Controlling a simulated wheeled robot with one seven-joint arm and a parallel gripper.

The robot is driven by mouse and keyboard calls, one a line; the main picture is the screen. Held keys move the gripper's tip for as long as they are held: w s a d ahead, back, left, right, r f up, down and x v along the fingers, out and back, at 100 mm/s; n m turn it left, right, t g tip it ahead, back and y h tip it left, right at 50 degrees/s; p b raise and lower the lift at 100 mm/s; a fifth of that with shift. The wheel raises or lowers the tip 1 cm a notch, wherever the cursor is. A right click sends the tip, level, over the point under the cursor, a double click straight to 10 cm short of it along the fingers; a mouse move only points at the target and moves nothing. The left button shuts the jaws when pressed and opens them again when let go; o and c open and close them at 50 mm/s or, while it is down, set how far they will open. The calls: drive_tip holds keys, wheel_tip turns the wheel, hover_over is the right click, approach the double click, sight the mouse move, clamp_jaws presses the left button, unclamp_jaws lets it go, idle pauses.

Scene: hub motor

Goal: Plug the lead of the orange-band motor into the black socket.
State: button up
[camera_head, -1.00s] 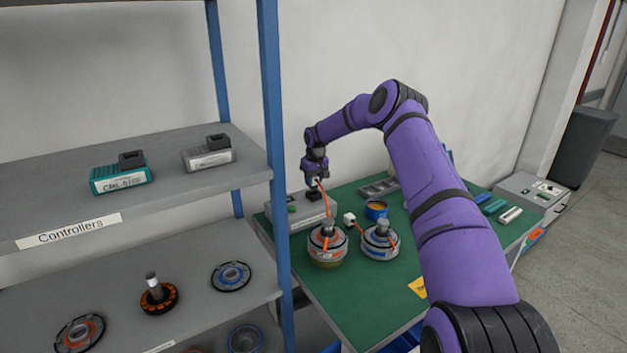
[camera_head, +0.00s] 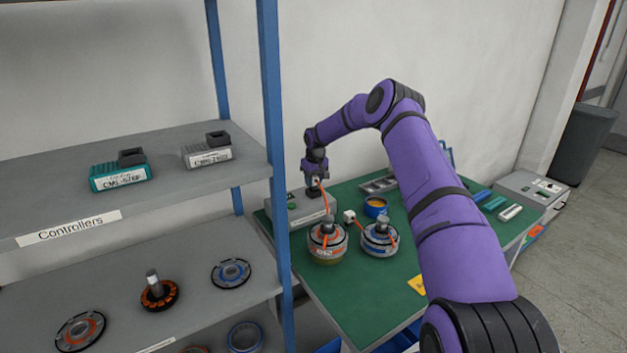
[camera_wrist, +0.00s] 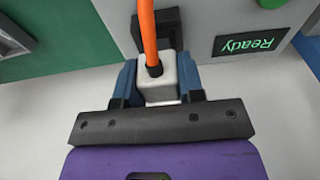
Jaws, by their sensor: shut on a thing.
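My gripper (camera_head: 317,181) is shut on a white plug (camera_wrist: 157,78) with an orange lead, its blue fingers on both sides of the plug in the wrist view (camera_wrist: 158,84). The black socket (camera_wrist: 155,22) is directly beyond the plug, partly hidden by the plug and lead. It also shows just below the gripper in the head view (camera_head: 312,193). I cannot tell whether the plug is seated in it. The orange-band motor (camera_head: 326,243) stands on the green bench, its orange lead running up to my gripper.
A blue-band motor (camera_head: 380,242) stands to the right, with its own white plug (camera_head: 349,216) near. The grey unit (camera_head: 306,214) has a display (camera_wrist: 247,43) reading "Ready". A blue tub (camera_head: 375,207) is behind the motors. A shelf rack (camera_head: 275,120) stands left.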

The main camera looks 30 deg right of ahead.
drive_tip(key=shift+f, duration=0.3)
drive_tip(key=shift+f, duration=0.85)
idle(3.4)
drive_tip(key=o, duration=1.2)
drive_tip(key=r, duration=0.3)
drive_tip(key=s+r, duration=0.1)
drive_tip(key=r, duration=0.6)
drive_tip(key=shift+s+r, duration=0.15)
drive_tip(key=shift+r, duration=0.2)
